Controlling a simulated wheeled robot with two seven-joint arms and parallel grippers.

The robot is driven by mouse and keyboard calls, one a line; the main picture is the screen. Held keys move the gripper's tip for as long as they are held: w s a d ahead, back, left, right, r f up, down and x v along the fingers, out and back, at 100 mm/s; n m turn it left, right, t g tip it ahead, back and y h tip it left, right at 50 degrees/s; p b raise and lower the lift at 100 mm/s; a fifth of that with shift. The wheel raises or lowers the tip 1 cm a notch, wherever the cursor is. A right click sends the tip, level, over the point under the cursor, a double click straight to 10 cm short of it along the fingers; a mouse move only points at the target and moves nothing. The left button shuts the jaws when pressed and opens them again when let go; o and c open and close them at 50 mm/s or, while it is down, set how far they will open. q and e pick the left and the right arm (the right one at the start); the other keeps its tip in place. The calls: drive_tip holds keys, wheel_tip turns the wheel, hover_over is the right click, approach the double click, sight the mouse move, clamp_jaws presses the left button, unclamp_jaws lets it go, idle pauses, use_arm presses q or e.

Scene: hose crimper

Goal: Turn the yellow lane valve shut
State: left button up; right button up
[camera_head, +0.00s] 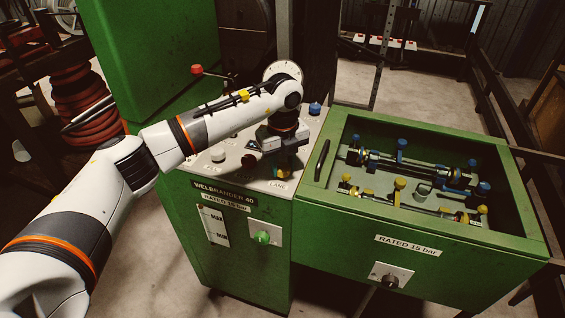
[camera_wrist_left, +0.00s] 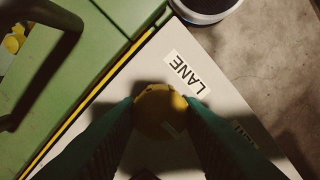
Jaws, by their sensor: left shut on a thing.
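The yellow lane valve shows in the left wrist view as a round yellow knob (camera_wrist_left: 160,110) on the pale panel, beside a label reading LANE (camera_wrist_left: 187,73). My left gripper (camera_wrist_left: 162,106) has one dark finger on each side of the knob and is shut on it. In the head view my left gripper (camera_head: 284,163) points down onto the panel top (camera_head: 222,170) of the green machine, near its LANE label (camera_head: 278,184). There the gripper hides most of the knob. The knob's exact turn angle cannot be told. My right gripper is not in view.
A green tray (camera_head: 421,243) with blue- and yellow-knobbed fittings stands at the right. A blue knob (camera_head: 315,108) sits behind my gripper, and a red-tipped lever (camera_head: 197,69) is at the back left. A green knob (camera_head: 262,238) is on the machine's front.

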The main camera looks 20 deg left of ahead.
sight(282, 166)
use_arm(q)
drive_tip(key=shift+r, duration=0.1)
drive_tip(key=o, duration=1)
wheel_tip(282, 166, up, 12)
drive_tip(key=b, duration=0.2)
